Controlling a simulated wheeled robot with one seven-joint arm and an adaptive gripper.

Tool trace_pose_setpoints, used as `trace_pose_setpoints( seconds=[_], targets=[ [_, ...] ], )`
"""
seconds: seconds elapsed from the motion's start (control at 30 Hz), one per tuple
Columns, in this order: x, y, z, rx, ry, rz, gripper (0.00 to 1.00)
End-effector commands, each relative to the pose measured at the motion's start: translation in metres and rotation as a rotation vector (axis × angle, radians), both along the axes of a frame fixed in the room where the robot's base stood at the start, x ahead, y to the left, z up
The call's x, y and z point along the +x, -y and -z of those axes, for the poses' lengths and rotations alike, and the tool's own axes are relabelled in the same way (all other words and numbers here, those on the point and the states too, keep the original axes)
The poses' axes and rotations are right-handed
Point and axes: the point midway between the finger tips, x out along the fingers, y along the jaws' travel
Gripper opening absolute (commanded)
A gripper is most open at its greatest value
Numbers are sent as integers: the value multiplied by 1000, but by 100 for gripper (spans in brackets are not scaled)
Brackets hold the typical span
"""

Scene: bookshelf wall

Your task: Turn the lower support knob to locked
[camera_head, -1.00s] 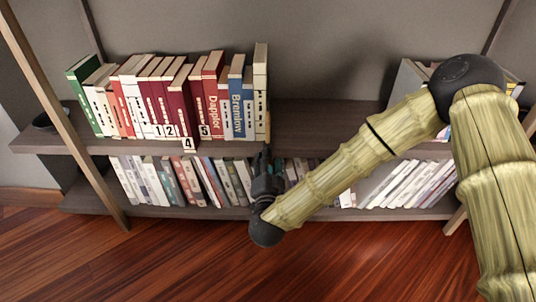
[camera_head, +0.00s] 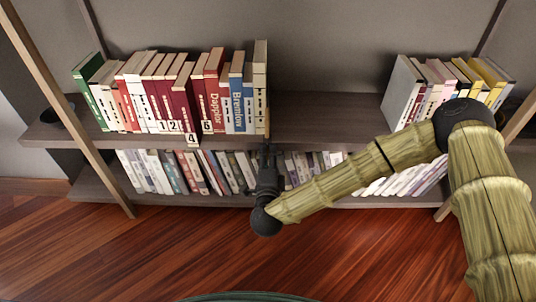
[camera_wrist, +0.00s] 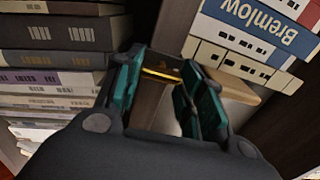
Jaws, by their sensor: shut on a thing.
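My gripper (camera_head: 266,158) is at the front edge of the upper shelf, just below the right end of the book row. In the wrist view its two dark green finger pads (camera_wrist: 165,82) are a short way apart. A thin gold bar (camera_wrist: 162,76) shows between them, and it seems to be part of the lower support knob. The knob is mostly hidden by the fingers, so its turn position cannot be read. A tan wooden piece (camera_wrist: 230,86) lies just right of the fingers, under the upright books.
A row of upright books (camera_head: 180,95) stands on the upper shelf (camera_head: 310,112), left of my gripper. More books (camera_head: 440,88) stand at its right end, with bare shelf between. The lower shelf (camera_head: 225,200) is packed with books close behind my gripper.

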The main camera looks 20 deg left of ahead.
Motion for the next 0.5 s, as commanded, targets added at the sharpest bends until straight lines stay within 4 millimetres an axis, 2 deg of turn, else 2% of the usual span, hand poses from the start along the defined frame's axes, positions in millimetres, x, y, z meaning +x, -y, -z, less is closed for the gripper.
trace_pose_setpoints(
  seconds=[0.5],
  targets=[
    [0,0,1,31,-10,-1,15]
  ],
)
